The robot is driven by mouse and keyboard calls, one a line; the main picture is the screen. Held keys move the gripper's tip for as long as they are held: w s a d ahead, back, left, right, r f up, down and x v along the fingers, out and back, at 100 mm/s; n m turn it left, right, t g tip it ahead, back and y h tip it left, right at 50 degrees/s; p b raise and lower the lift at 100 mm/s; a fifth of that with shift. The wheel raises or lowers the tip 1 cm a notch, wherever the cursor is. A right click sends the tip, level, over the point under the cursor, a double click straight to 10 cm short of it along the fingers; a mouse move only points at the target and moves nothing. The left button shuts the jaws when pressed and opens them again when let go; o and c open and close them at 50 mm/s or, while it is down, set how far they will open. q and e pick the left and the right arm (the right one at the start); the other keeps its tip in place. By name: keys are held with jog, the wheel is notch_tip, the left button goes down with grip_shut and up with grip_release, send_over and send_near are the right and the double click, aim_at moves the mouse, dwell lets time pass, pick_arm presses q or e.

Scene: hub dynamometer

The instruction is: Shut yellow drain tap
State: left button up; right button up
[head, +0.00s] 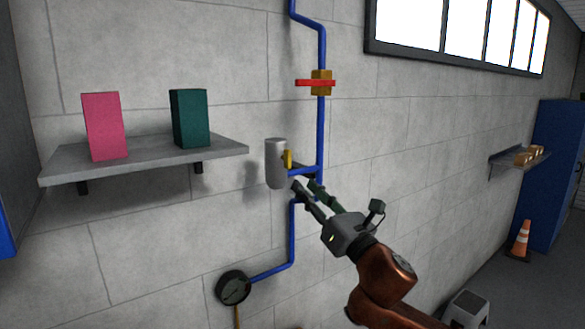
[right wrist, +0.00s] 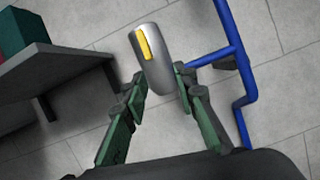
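The yellow drain tap (head: 287,159) is a small upright lever on a grey cylinder (head: 275,163) beside the blue pipe. In the right wrist view the yellow lever (right wrist: 143,43) runs lengthwise along the face of the grey cylinder (right wrist: 160,70). My right gripper (head: 305,184) is just below and right of the tap in the head view. Its fingers are apart and empty; in the right wrist view the gripper (right wrist: 159,84) has one fingertip on each side of the cylinder's lower end. I cannot tell whether they touch it. My left gripper is not in view.
A red handle (head: 308,83) on a brass valve sits higher on the blue pipe (head: 320,130). A round gauge (head: 233,288) hangs at lower left. A grey shelf (head: 150,158) with pink (head: 105,126) and green (head: 190,118) boxes juts out left of the tap.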

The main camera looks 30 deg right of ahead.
aim_at(291, 157)
jog(key=shift+n+t+y, duration=0.4)
jog(key=shift+n, duration=0.4)
jog(key=w+r+p, duration=0.1)
jog(key=r, duration=0.1)
jog(key=w+r, duration=0.2)
jog(key=w+a+r+p, duration=0.1)
jog(key=r, duration=0.1)
jog(key=shift+w+a+r+p, duration=0.1)
jog(key=shift+w+r+p, duration=0.05)
jog(key=shift+w+p, duration=0.2)
jog(key=shift+w, duration=0.55)
jog(key=shift+c, duration=0.7)
grip_shut()
